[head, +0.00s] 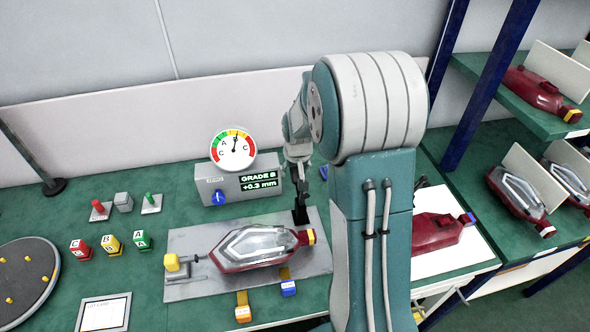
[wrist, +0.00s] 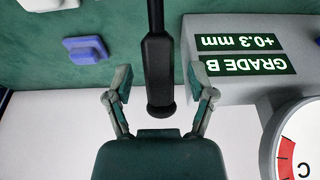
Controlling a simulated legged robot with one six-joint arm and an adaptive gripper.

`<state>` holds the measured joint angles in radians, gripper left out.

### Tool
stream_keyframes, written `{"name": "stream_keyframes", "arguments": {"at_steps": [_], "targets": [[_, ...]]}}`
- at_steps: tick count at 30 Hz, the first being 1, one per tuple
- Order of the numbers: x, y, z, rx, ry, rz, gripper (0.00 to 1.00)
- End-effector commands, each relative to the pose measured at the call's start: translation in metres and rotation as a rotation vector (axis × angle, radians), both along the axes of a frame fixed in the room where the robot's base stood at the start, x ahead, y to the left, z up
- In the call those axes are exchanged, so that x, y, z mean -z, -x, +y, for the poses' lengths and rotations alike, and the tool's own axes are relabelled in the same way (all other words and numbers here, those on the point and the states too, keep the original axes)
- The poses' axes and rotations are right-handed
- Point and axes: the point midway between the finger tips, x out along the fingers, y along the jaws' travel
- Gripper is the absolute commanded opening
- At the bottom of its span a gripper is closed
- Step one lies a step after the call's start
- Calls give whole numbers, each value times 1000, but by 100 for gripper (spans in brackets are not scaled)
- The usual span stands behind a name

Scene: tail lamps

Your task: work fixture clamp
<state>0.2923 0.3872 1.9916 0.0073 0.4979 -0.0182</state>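The fixture plate (head: 185,240) lies on the green bench and bears a red tail lamp (head: 262,247) with a clear lens. A dark upright clamp lever (head: 300,213) stands at the lamp's right end. In the wrist view, a black handle (wrist: 158,75) runs down between my fingertips. My gripper (wrist: 160,85) is open, with one finger on each side of the handle and a visible gap on both sides. In the head view my gripper (head: 300,160) is above the lever, partly hidden by my arm. The clamp's base is hard to make out.
A gauge box (head: 243,185) reads GRADE B, +0.3 mm, beside the fixture. Red, yellow and green lettered blocks (head: 110,244) stand left, near a round turntable (head: 25,275). Another red lamp (head: 435,230) lies on a white sheet at right. Shelves (head: 510,95) hold more lamps.

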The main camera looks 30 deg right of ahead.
Motion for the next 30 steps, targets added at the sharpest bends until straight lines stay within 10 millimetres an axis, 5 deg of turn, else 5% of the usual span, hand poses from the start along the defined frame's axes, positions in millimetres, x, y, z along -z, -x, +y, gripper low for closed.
{"name": "stream_keyframes", "arguments": {"at_steps": [8, 22, 30], "targets": [[-4, 0, 0, 0, 1, -2, 71], [-89, 22, 7, -1, 3, -4, 71], [-114, 29, 9, -1, 1, 1, 71]]}}
